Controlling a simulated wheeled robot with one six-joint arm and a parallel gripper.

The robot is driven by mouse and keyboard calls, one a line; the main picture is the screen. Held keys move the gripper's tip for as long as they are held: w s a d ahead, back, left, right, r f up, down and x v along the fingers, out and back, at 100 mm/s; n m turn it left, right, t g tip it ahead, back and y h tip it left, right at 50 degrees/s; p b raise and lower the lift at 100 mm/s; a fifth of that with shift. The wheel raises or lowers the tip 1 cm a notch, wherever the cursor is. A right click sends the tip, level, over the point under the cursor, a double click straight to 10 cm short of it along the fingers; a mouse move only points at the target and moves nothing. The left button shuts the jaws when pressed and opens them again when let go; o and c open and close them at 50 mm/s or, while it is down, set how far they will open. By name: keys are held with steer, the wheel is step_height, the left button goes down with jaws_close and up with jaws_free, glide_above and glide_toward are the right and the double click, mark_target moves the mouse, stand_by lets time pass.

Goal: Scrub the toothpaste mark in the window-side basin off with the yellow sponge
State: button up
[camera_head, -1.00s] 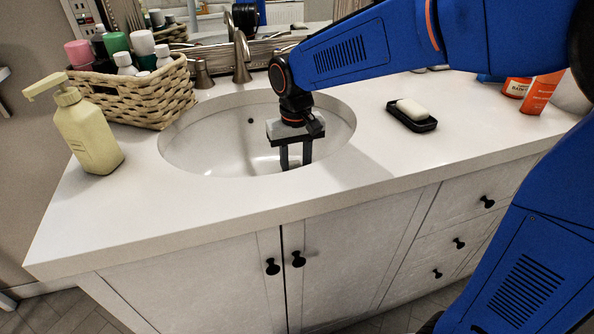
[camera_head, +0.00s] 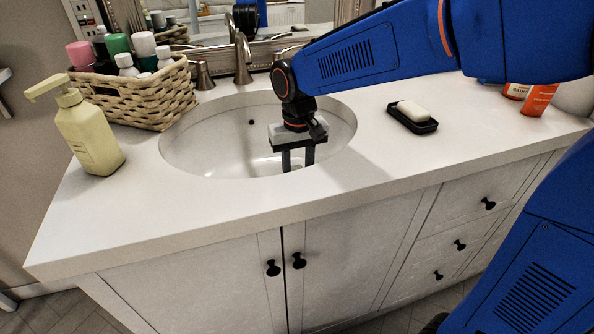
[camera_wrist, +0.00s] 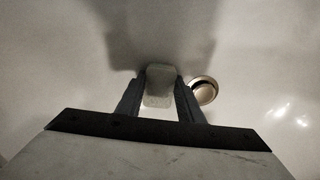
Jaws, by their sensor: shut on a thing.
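The basin (camera_head: 215,145) is a white oval bowl set in the counter. My gripper (camera_head: 297,162) reaches down into its right part, and the front rim hides the fingertips. In the wrist view my gripper (camera_wrist: 160,88) is shut on a pale block, the sponge (camera_wrist: 159,86), whose colour looks washed out in the shade. The sponge is over the bowl's inner surface, just left of the round drain (camera_wrist: 203,91); I cannot tell whether it touches the bowl. No toothpaste mark can be made out in either view.
A yellow soap pump (camera_head: 88,135) and a wicker basket (camera_head: 140,98) of bottles stand left of the basin. A faucet (camera_head: 242,60) rises behind it. A black soap dish (camera_head: 413,124) with a white bar and orange bottles (camera_head: 538,99) are at right. The front counter is clear.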

steer(key=shift+w, duration=0.1)
stand_by(0.3)
steer(key=shift+w+a, duration=0.2)
steer(key=shift+w, duration=0.55)
steer(key=shift+s, duration=0.1)
steer(key=shift+s+d, duration=0.25)
steer(key=shift+s, duration=0.55)
steer(key=shift+w, duration=0.15)
steer(key=shift+w+a, duration=0.25)
steer(key=shift+w, duration=0.5)
steer(key=shift+s, duration=0.1)
steer(key=shift+s+d, duration=0.25)
steer(key=shift+s, duration=0.55)
steer(key=shift+w, duration=0.2)
